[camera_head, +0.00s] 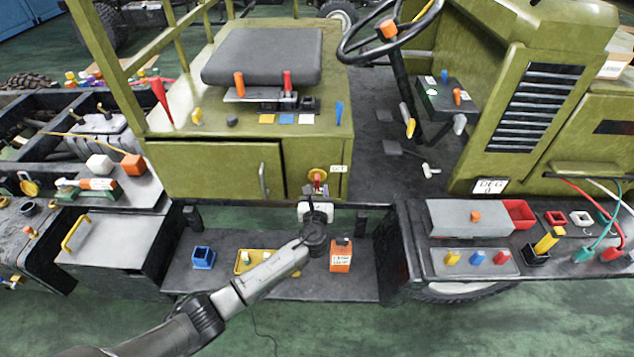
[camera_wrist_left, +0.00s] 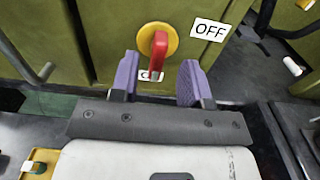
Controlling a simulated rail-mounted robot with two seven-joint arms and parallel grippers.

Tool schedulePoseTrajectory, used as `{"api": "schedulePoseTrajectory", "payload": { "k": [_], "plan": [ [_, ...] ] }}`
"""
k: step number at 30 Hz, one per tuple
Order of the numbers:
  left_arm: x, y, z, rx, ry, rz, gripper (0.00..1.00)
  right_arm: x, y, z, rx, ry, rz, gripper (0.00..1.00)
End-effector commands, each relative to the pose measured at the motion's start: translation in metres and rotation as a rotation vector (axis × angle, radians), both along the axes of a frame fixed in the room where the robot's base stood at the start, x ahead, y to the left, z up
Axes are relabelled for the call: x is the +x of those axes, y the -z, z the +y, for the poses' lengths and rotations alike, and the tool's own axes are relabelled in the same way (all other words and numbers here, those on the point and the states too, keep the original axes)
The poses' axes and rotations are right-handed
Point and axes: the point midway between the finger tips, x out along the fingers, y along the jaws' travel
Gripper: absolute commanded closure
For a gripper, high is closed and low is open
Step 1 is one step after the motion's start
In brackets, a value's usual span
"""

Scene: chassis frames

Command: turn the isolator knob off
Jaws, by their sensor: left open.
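The isolator knob is a red handle on a round yellow plate on the olive side panel. It shows in the left wrist view (camera_wrist_left: 158,52) and at the middle of the head view (camera_head: 317,175). Its handle points downward. A white OFF label (camera_wrist_left: 209,30) is to its right, and a second white label (camera_wrist_left: 152,75) below it is partly covered by the handle. My left gripper (camera_wrist_left: 159,76) is open, its purple fingers on either side of the handle's lower end, with gaps visible. In the head view, my left gripper (camera_head: 317,192) is just below the plate. My right gripper is out of view.
A cabinet door with a grey handle (camera_head: 263,180) is left of the knob. On the step below are a blue holder (camera_head: 203,257), a yellow tray (camera_head: 243,262) and an orange box (camera_head: 341,257). A grey box (camera_head: 470,217) and coloured parts are at right.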

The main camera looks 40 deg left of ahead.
Motion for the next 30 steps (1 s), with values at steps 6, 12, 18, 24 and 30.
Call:
{"api": "schedulePoseTrajectory", "payload": {
  "k": [6, 12, 18, 24, 30],
  "plan": [
    [0.026, 0.001, 0.019, 0.001, -0.001, -0.001, 0.57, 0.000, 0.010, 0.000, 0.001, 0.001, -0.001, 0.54],
    [0.037, 0.000, 0.028, 0.000, 0.000, -0.001, 0.57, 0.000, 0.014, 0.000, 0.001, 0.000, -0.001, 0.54],
    [0.041, 0.000, 0.031, -0.001, -0.001, -0.001, 0.57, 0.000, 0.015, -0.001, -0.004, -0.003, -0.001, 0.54],
    [0.041, 0.000, 0.031, -0.001, 0.000, -0.001, 0.57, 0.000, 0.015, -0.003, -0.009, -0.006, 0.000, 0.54],
    [0.041, 0.000, 0.031, -0.001, 0.000, -0.001, 0.75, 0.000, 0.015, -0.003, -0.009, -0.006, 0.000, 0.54]
  ]
}}
